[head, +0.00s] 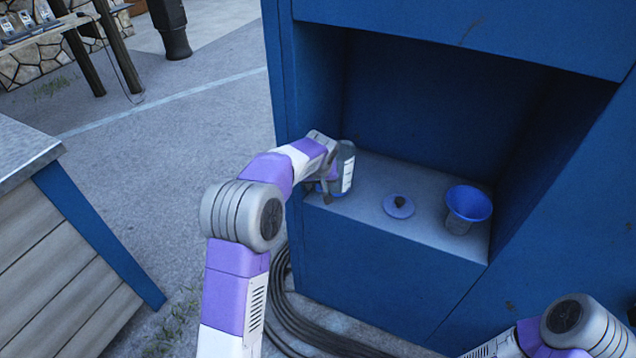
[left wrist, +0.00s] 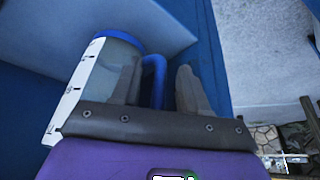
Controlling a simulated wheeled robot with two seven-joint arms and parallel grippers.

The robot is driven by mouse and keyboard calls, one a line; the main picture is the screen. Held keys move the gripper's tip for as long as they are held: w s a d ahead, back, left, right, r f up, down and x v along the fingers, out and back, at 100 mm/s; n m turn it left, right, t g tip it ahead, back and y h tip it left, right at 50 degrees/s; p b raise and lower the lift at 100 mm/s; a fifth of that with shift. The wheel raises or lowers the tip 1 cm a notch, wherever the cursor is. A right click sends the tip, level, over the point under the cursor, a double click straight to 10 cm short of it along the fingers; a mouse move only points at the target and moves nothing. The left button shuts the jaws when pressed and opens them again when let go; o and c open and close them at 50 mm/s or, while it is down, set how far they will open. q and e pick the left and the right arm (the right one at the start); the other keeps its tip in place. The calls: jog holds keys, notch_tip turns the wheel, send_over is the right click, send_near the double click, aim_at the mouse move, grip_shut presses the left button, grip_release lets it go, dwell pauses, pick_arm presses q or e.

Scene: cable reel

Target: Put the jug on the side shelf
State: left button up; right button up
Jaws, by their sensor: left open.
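The jug (head: 347,172) is a clear container with a white scale strip, standing at the left end of the ledge in a blue cabinet's recess. In the left wrist view the jug (left wrist: 97,85) shows its blue rim and blue handle (left wrist: 155,78). My left gripper (head: 329,184) is at the jug's left side and partly covers it. In the left wrist view the left gripper (left wrist: 158,72) is open, with the handle between its two fingers. Contact cannot be told. My right gripper is out of view; only part of that arm shows.
On the recess floor (head: 440,236) lie a blue disc with a dark knob (head: 398,206) and a blue funnel-like cup (head: 467,208). A counter with a grey top (head: 22,148) and plank side stands at the left. Dark cable (head: 300,325) lies on the ground below the cabinet.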

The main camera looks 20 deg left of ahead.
pick_arm(q)
jog(key=shift+r, duration=0.35)
jog(key=p+v, duration=0.4)
jog(key=v, duration=0.8)
jog(key=s+d+f+m+g+h, duration=0.1)
jog(key=s+d+f, duration=0.1)
jog(key=f, duration=0.6)
jog(key=s+d+f+m+h, duration=0.1)
jog(key=s+d+f, duration=0.2)
jog(key=f, duration=0.4)
jog(key=s+d+f+m+g+h, duration=0.1)
jog(key=s+d+f, duration=0.1)
jog(key=f, duration=0.6)
jog(key=s+d+f+h, duration=0.1)
jog(key=s+d+f, duration=0.1)
jog(key=s+f, duration=0.2)
jog(key=s+d+f+g+h, duration=0.1)
jog(key=s+d+f, duration=0.2)
jog(key=s, duration=0.8)
jog(key=s+d+f+h, duration=0.1)
jog(key=s+d+f, duration=0.2)
jog(key=s+f, duration=0.2)
jog(key=s, duration=0.3)
jog(key=shift+f+g, duration=0.3)
jog(key=shift+f, duration=0.1)
